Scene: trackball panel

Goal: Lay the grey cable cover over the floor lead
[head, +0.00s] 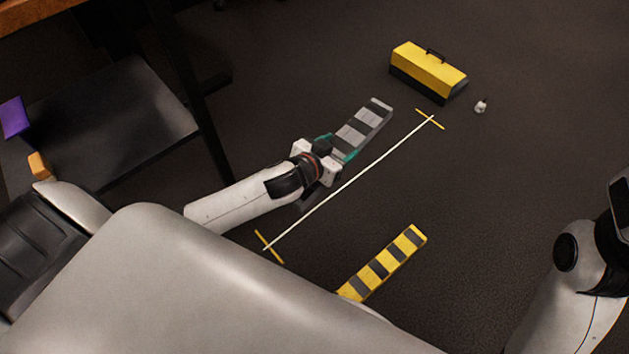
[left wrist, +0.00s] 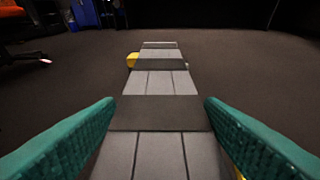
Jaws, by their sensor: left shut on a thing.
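The grey cable cover (head: 370,117), with dark and light grey bands, lies left of the floor lead in the head view. It stretches away from the camera in the left wrist view (left wrist: 160,82). The floor lead (head: 350,183) is a thin white line running diagonally, with a yellow tape mark (head: 269,247) at its near end and another (head: 430,119) at its far end. My left gripper (head: 337,148) is shut on the cover, its teal fingers on either side. I cannot tell whether the cover touches the floor. My right arm shows at the right edge; its gripper is out of view.
A yellow and dark striped cover (head: 385,263) lies right of the lead, partly hidden by my body. A yellow toolbox (head: 428,71) and a small white object (head: 481,106) stand beyond the far end. A dark table (head: 110,115) is at the left. Floor right of the lead is mostly clear.

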